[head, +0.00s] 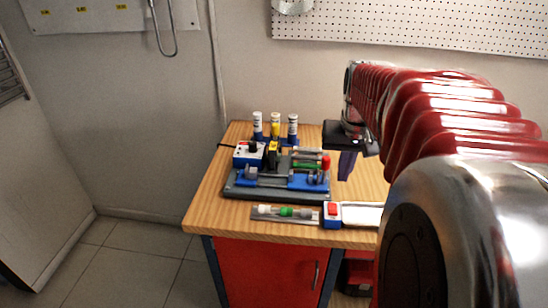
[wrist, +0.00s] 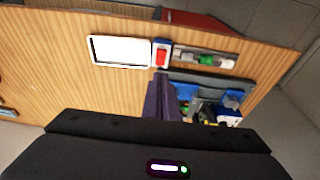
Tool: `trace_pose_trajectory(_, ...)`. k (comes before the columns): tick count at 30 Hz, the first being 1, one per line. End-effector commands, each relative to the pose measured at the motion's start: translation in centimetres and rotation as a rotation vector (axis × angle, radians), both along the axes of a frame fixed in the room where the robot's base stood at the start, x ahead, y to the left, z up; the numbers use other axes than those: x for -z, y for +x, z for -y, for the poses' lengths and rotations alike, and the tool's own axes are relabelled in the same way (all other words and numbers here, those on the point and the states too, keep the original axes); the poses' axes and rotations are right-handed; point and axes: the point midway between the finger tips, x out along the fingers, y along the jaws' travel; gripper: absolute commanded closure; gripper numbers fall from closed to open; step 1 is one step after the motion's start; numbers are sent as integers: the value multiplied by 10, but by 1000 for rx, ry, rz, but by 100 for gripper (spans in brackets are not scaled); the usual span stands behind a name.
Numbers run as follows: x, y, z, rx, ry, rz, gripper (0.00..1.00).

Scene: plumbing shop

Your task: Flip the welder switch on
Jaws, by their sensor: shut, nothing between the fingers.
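A red rocker switch (head: 333,209) sits on a small blue and white box (head: 332,221) near the front edge of the wooden bench. In the wrist view the red switch (wrist: 161,57) is just beyond my fingertips; which way it is tipped I cannot tell. The pipe welder (head: 276,193), a dark grey base with blue clamps, stands behind the box; part of it shows in the wrist view (wrist: 255,93). My gripper (head: 347,166) is shut and empty, pointing down above the bench, behind and right of the switch. Its fingers (wrist: 160,85) are together and apart from the switch.
A white-rimmed tray (wrist: 118,66) lies beside the switch box. On its other side is a rack with green and white fittings (head: 286,212). Several labelled bottles (head: 275,126) and a blue box with a black knob (head: 248,154) stand behind. Bare bench (head: 205,208) shows at left.

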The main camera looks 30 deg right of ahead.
Motion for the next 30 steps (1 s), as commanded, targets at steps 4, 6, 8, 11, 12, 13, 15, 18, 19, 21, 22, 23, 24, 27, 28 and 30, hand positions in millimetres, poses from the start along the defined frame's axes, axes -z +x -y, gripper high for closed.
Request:
trace_pose_trajectory(4, 0, 0, 0, -1, 0, 0, 100)
trace_pose_trajectory(6, 1, 0, 0, -1, 0, 0, 100)
trace_pose_trajectory(8, 4, 1, 0, -1, 0, 0, 100)
trace_pose_trajectory(11, 11, 2, 1, -1, 1, -2, 100)
trace_pose_trajectory(12, 15, 3, 1, -1, 0, -1, 100)
trace_pose_trajectory(13, 18, 3, 2, -1, 1, -2, 100)
trace_pose_trajectory(15, 27, 5, 2, -1, 1, -2, 100)
trace_pose_trajectory(18, 42, 8, 4, -2, 2, -2, 100)
trace_pose_trajectory(19, 47, 9, 4, -3, 2, -2, 100)
trace_pose_trajectory(21, 57, 12, 6, -3, 1, -1, 100)
trace_pose_trajectory(22, 62, 12, 6, -3, 2, -2, 100)
trace_pose_trajectory(23, 66, 13, 7, -3, 2, -2, 100)
trace_pose_trajectory(24, 72, 14, 7, -3, 2, -2, 100)
trace_pose_trajectory(27, 87, 17, 10, -3, 2, -2, 100)
trace_pose_trajectory(28, 92, 18, 10, -3, 1, -1, 100)
trace_pose_trajectory(30, 103, 20, 11, -3, 2, -2, 100)
